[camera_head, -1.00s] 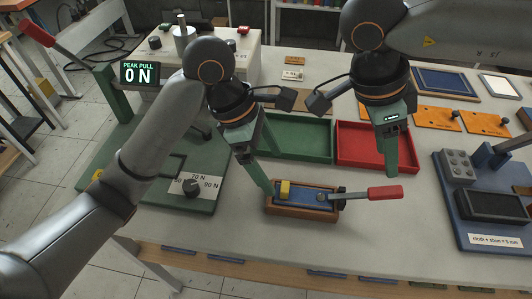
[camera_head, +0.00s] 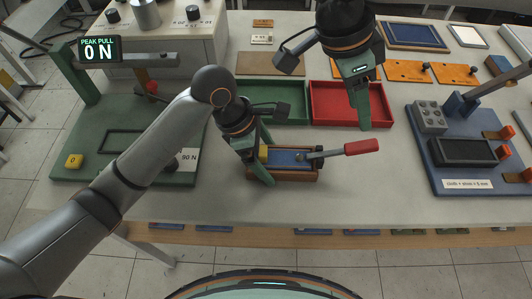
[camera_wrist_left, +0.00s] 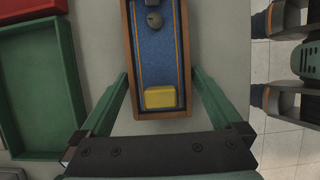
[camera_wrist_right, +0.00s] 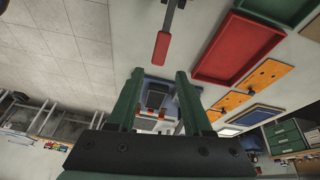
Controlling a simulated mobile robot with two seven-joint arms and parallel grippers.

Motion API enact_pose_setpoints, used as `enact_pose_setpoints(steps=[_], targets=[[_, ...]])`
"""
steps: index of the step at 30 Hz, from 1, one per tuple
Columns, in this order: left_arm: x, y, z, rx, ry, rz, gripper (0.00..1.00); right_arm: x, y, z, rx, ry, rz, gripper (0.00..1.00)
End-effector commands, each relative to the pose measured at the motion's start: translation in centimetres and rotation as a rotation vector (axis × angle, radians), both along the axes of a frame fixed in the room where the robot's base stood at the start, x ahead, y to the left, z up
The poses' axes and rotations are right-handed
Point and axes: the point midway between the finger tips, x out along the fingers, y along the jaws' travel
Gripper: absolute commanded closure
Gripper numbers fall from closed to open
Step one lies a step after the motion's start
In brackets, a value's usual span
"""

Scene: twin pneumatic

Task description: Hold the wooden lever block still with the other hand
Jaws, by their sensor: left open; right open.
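The wooden lever block (camera_head: 300,178) lies on the bench, with a blue top, a yellow piece (camera_head: 263,154) at its left end and a lever with a red handle (camera_head: 361,147) reaching right. My left gripper (camera_head: 267,160) is open over the block's left end. In the left wrist view the block (camera_wrist_left: 154,55) lies between its spread fingers (camera_wrist_left: 160,76), with a gap on each side. My right gripper (camera_head: 364,127) is open and empty above and behind the red handle. In the right wrist view the handle (camera_wrist_right: 161,48) shows beyond its fingers (camera_wrist_right: 159,75).
A green tray (camera_head: 283,121) and a red tray (camera_head: 350,119) stand behind the block. A green fixture base (camera_head: 75,145) with a "PEAK PULL 0 N" display (camera_head: 98,50) stands at left. A blue fixture (camera_head: 425,165) stands at right. The bench in front of the block is clear.

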Motion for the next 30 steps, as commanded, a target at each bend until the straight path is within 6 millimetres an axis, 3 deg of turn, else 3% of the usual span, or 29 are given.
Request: enact_pose_setpoints(steps=[2,25,30], targets=[[0.0,0.0,0.0,0.000,0.000,0.000,0.07,0.0,0.0,0.0,0.000,0.000,0.000,0.50],[0.0,0.0,0.1,-0.001,0.000,0.000,0.93,0.0,0.0,0.0,0.000,0.000,0.000,0.50],[0.0,0.0,0.1,-0.001,-0.001,0.000,0.93,0.0,0.6,1.0,0.000,-0.013,-0.024,0.69]])
